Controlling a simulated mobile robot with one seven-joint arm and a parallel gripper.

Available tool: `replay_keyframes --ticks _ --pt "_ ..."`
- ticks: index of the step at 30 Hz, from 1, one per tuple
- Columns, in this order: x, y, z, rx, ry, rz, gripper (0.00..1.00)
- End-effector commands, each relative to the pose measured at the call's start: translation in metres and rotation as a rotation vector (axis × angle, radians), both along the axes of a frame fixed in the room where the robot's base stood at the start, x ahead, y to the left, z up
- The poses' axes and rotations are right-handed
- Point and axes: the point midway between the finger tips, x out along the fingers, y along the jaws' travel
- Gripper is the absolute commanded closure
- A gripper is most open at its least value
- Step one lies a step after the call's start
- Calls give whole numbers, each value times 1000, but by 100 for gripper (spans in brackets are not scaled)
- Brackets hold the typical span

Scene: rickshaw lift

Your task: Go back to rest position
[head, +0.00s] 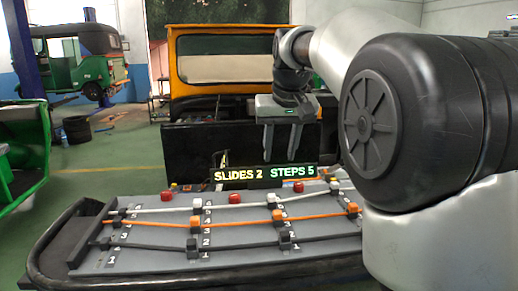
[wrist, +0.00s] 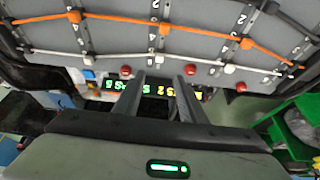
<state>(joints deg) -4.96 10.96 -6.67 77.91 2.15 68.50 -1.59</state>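My gripper (head: 281,155) hangs fingers-down above the back edge of the grey panel (head: 145,256), in front of the black screen board (head: 190,150). Its two fingers are apart, with nothing between them. In the wrist view my gripper (wrist: 158,78) also shows open and empty, with the panel beyond the fingertips. The panel carries a white cable (head: 160,210), an orange cable (head: 240,221) and a black cable (head: 150,247), each with small sliding blocks. A lit display (head: 265,173) reads "SLIDES 2 STEPS 5".
Red buttons (head: 235,197) sit along the panel's back edge. A black rail (head: 40,262) borders the panel. A yellow-framed rickshaw (head: 225,45) stands behind, a green one (head: 80,55) at back left. A green body part (head: 25,150) stands at left. My arm covers the right side.

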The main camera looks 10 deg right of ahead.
Motion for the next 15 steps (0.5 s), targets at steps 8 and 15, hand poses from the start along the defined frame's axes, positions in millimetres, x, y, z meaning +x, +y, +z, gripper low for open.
replay_keyframes --ticks 8,15 --pt "-131 -1 -9 24 -44 -2 62" --pt "-227 2 -56 17 -73 1 62"
